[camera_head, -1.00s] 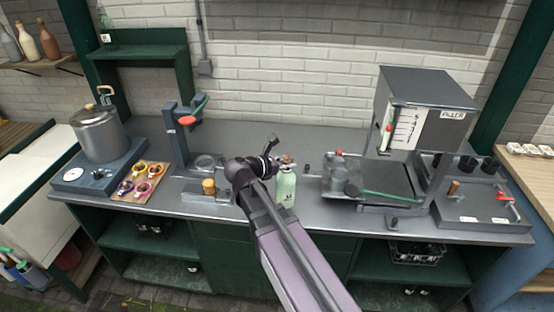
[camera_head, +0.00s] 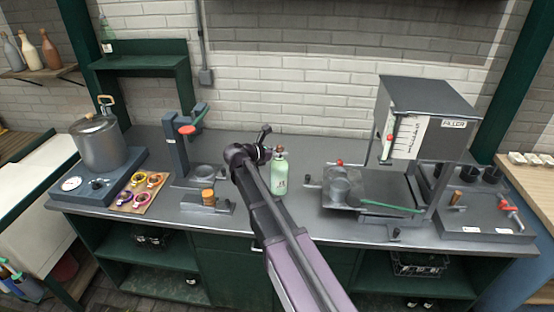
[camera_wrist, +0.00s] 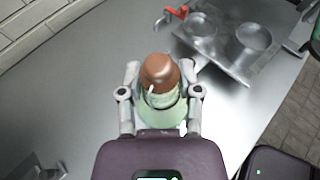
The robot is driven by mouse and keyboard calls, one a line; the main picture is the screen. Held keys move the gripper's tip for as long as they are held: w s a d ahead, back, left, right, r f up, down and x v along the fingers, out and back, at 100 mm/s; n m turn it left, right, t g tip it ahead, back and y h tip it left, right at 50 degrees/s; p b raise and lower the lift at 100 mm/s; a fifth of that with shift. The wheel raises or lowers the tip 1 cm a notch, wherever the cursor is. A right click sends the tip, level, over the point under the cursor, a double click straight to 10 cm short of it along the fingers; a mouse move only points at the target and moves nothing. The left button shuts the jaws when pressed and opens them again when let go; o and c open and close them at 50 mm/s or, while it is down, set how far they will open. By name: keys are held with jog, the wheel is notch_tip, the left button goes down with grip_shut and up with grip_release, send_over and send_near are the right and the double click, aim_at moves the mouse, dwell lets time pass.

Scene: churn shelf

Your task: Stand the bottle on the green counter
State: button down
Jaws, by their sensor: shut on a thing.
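The bottle is pale green with a brown cap (camera_head: 279,174). It is upright over the middle of the counter in the head view; whether its base touches the top is not clear. The counter (camera_head: 302,214) has a bare grey metal top on a dark green body. My gripper (camera_head: 272,155) is beside the bottle's upper part, partly hidden by my arm. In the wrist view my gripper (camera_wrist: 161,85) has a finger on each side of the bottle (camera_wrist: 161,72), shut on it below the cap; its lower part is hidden.
A small block with an orange knob (camera_head: 208,197) and a press stand (camera_head: 178,150) are on the left. A pot (camera_head: 98,143) stands further left. Bare top surrounds the bottle.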

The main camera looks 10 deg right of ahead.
aim_at(274, 159)
jog(key=shift+w, duration=0.15)
jog(key=shift+w, duration=0.55)
jog(key=shift+f+b, duration=1.8)
jog(key=shift+b, duration=0.05)
jog(key=shift+c, duration=1.5)
grip_release()
jog(key=shift+f, duration=0.1)
jog(key=shift+s+a+r, duration=0.2)
jog(key=shift+r, duration=0.1)
jog(key=p+v, duration=0.4)
jog(key=v, duration=0.7)
jog(key=shift+a, duration=0.2)
jog(key=shift+s, duration=0.15)
